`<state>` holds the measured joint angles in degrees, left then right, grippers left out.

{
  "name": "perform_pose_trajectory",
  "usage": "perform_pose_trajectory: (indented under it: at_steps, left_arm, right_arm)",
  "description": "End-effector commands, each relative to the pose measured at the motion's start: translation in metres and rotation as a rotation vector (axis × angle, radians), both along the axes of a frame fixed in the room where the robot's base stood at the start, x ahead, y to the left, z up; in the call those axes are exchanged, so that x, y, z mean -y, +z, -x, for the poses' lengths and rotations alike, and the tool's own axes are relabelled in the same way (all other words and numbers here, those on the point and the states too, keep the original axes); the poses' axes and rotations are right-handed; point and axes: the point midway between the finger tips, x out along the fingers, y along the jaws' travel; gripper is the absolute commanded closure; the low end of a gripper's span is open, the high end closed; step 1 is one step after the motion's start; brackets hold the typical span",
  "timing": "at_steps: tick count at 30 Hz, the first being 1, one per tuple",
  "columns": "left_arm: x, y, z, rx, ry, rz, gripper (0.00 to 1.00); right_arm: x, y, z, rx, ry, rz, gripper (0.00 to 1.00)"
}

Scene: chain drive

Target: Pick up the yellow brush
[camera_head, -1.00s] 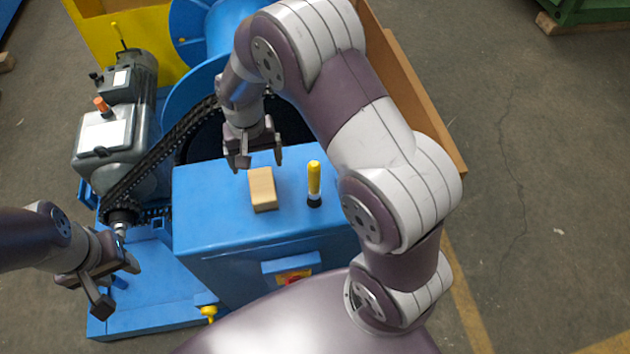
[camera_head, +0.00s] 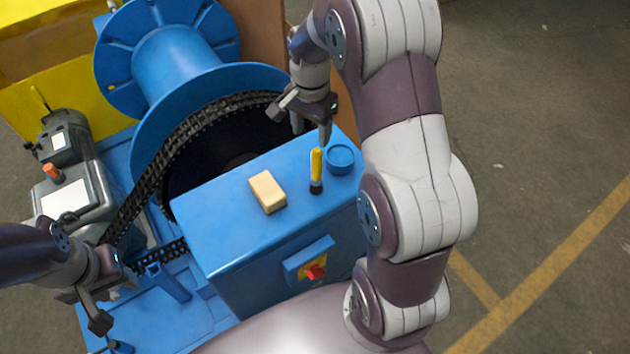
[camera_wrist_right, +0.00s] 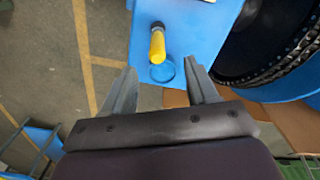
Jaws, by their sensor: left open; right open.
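The yellow brush (camera_head: 316,165) stands upright on its dark base on the blue cabinet top (camera_head: 225,205), right of a tan block. It also shows in the right wrist view (camera_wrist_right: 158,46), ahead of and between the fingers. My right gripper (camera_head: 312,128) is open and empty, behind and above the brush, not touching it. Its two fingers also show in the right wrist view (camera_wrist_right: 160,90). My left gripper (camera_head: 118,298) is open and empty at the lower left, beside the machine and far from the brush.
A tan block (camera_head: 267,191) lies on the cabinet top. A round blue dish (camera_head: 340,157) sits just right of the brush. A red switch (camera_head: 315,271) is on the cabinet's front. A black chain (camera_head: 180,140) runs by the blue drum (camera_head: 170,55) to the grey motor (camera_head: 75,195).

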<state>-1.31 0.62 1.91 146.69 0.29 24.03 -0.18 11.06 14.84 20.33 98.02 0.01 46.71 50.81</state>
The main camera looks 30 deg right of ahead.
Motion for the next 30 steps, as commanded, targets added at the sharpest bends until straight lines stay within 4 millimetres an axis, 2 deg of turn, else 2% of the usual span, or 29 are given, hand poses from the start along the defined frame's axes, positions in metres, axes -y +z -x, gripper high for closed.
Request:
perform_pose_trajectory:
  at_steps: [7, 14, 19, 22, 28, 30]
  left_arm:
    - [0.000, 0.011, 0.000, 0.000, 0.000, 0.000, 0.55]
    - [0.000, 0.020, 0.000, 0.000, 0.000, 0.000, 0.55]
    - [0.000, 0.030, 0.000, 0.001, 0.000, 0.000, 0.55]
    - [0.000, 0.031, 0.000, 0.000, 0.000, 0.000, 0.55]
    - [0.000, 0.030, 0.000, 0.000, 0.000, 0.000, 0.55]
    - [0.000, 0.030, 0.000, 0.000, 0.000, 0.000, 0.55]
  right_arm:
    - [0.000, -0.052, 0.002, -0.008, -0.007, -0.002, 0.42]
    - [0.002, -0.081, 0.003, -0.006, -0.006, -0.001, 0.42]
    - [0.004, -0.114, 0.005, -0.006, -0.004, -0.001, 0.42]
    - [0.004, -0.123, 0.004, -0.003, -0.004, -0.001, 0.42]
    - [0.004, -0.124, 0.004, -0.001, -0.004, 0.000, 0.42]
    - [0.004, -0.124, 0.004, -0.001, -0.004, 0.000, 0.65]
